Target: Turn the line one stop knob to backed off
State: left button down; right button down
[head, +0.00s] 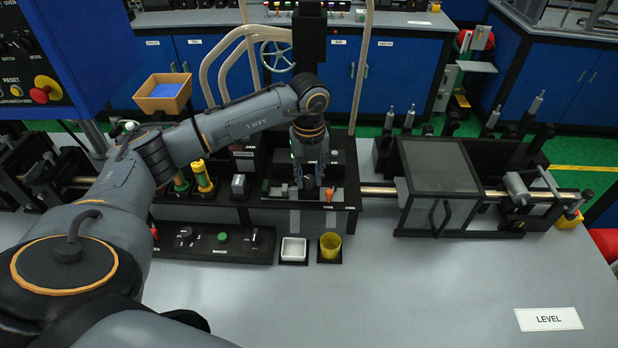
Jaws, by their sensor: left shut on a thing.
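My left gripper (309,182) comes down from above onto the black fixture block (346,185) at the middle of the bench. Its fingers are shut on a small dark knob, mostly hidden between the fingertips. I take it to be the line one stop knob, but its label and pointer cannot be read, so its setting cannot be told. A small orange piece (330,193) stands just right of the fingertips. My right gripper is not in view.
A control strip (223,250) lies in front of the block at the left. A clear-covered box (438,170) stands right. The front bench is clear beside the LEVEL card (548,319).

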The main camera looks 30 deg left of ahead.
aim_at(309, 178)
pick_arm(q)
jog(key=n, duration=0.6)
jog(key=shift+b, duration=0.4)
jog(key=shift+n, duration=0.3)
jog(key=c, duration=1)
grip_release()
notch_tip(309, 178, up, 12)
jog(key=shift+r, duration=0.1)
